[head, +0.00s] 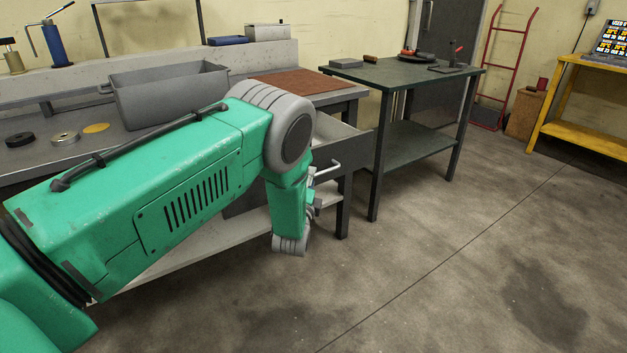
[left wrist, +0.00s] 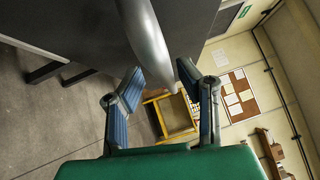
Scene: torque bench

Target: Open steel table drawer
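The steel table (head: 55,85) stands at the left in the head view, partly hidden by my green left arm. Its drawer (head: 344,135) shows at the table's right end, and part of its interior is visible, so it stands at least partly open. The metal handle (head: 328,171) sticks out from the drawer front, beside my left wrist. In the left wrist view, my left gripper (left wrist: 160,74) has its two blue fingers spread apart. The curved handle (left wrist: 149,42) runs between them, close to the right fingertip; contact cannot be told. My right gripper is not in view.
A grey bin (head: 165,95) and a brown mat (head: 302,81) lie on the steel table. A dark green table (head: 415,75) stands close to the drawer's right. A yellow bench (head: 580,110) is at the far right. The concrete floor (head: 450,250) in front is clear.

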